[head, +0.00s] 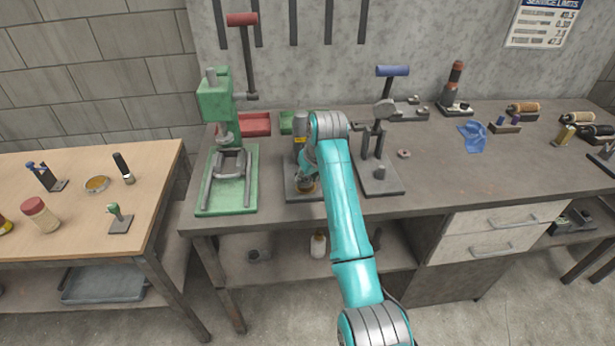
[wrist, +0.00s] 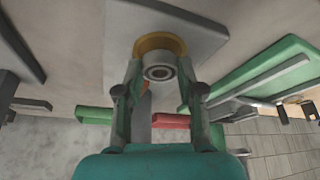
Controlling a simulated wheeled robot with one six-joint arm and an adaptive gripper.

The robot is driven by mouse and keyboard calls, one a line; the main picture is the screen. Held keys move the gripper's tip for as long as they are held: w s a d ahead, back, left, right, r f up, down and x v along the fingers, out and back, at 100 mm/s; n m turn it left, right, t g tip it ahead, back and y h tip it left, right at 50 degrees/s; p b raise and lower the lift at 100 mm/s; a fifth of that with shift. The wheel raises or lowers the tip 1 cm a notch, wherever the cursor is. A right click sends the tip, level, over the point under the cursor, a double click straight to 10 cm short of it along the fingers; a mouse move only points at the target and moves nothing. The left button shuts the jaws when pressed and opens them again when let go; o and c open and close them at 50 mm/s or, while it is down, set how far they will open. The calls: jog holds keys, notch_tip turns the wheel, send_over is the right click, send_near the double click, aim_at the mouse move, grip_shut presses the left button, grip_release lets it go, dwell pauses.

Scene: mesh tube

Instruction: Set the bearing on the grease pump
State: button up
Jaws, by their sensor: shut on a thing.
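The bearing (wrist: 158,73), a small metal ring with a dark centre, is between the two fingertips of my gripper (wrist: 159,68) in the wrist view. My gripper is shut on it. Right behind the bearing is a round yellow-brass part (wrist: 158,41) on a grey base plate (wrist: 115,50), which I take to be the grease pump. In the head view this grey plate (head: 295,194) lies on the workbench, with the yellow part (head: 305,186) at my gripper's tip. My arm hides part of it. I cannot tell whether bearing and yellow part touch.
A green press (head: 216,110) stands close on the left, and a stand with a blue-handled lever (head: 392,71) close on the right. A red bin (head: 254,124) is behind. A small ring (head: 404,153) lies on the bench, which has free room to the right.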

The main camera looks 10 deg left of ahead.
jog(key=shift+f, duration=0.45)
dwell(0.5)
jog(key=o, duration=1.2)
jog(key=shift+o, duration=0.2)
jog(key=v, duration=1.2)
